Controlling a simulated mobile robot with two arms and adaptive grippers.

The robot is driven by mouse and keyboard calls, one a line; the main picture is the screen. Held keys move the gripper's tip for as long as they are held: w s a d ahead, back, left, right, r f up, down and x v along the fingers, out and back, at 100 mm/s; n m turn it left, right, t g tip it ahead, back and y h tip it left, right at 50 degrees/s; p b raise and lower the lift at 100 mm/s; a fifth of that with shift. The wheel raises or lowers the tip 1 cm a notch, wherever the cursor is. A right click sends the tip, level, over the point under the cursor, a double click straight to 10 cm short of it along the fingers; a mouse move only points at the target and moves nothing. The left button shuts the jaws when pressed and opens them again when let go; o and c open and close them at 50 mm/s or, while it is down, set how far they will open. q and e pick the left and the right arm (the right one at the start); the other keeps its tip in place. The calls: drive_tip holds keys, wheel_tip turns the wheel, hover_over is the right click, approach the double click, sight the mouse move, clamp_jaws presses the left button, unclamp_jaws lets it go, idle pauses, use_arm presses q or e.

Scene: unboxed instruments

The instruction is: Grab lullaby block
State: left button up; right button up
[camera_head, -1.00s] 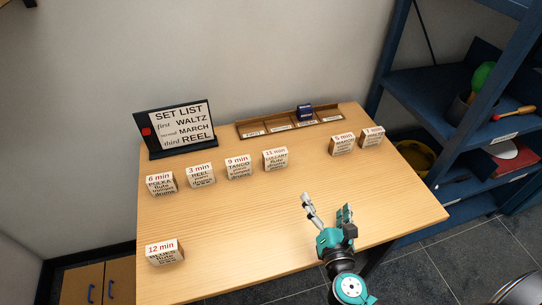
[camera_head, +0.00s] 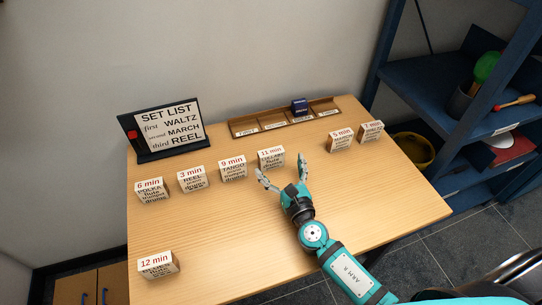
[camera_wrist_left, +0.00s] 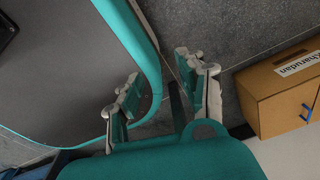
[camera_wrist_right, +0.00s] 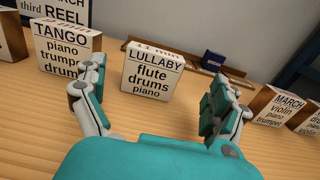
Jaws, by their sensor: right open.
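The lullaby block (camera_head: 271,158) is a white-faced block with "11 min" in red on top, standing upright on the table in the head view. In the right wrist view the lullaby block (camera_wrist_right: 151,73) reads "LULLABY flute drums piano" and stands ahead, between the fingers. My right gripper (camera_head: 282,178) is open and empty, just in front of the block and apart from it. Its two fingers (camera_wrist_right: 159,100) show at either side in the right wrist view. My left gripper (camera_wrist_left: 165,95) is open and empty over the floor, away from the table.
The tango block (camera_head: 232,169) stands left of the lullaby block, and the march block (camera_head: 340,140) stands to the right. A wooden tray (camera_head: 245,131) with a dark blue block (camera_head: 299,105) lies behind. The set list sign (camera_head: 170,128) stands at back left.

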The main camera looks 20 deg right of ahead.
sight(273, 157)
drive_tip(key=shift+w+a+r+p, duration=0.1)
drive_tip(key=shift+w+a+p, duration=0.05)
drive_tip(key=shift+w, duration=0.9)
drive_tip(key=shift+w+a+r+p, duration=0.1)
drive_tip(key=shift+w+a, duration=0.1)
drive_tip(key=shift+w, duration=0.8)
drive_tip(key=shift+w+a+r+p, duration=0.1)
drive_tip(key=shift+w+a+p, duration=0.05)
drive_tip(key=shift+w, duration=0.9)
drive_tip(key=shift+c, duration=0.3)
drive_tip(key=c, duration=1.2)
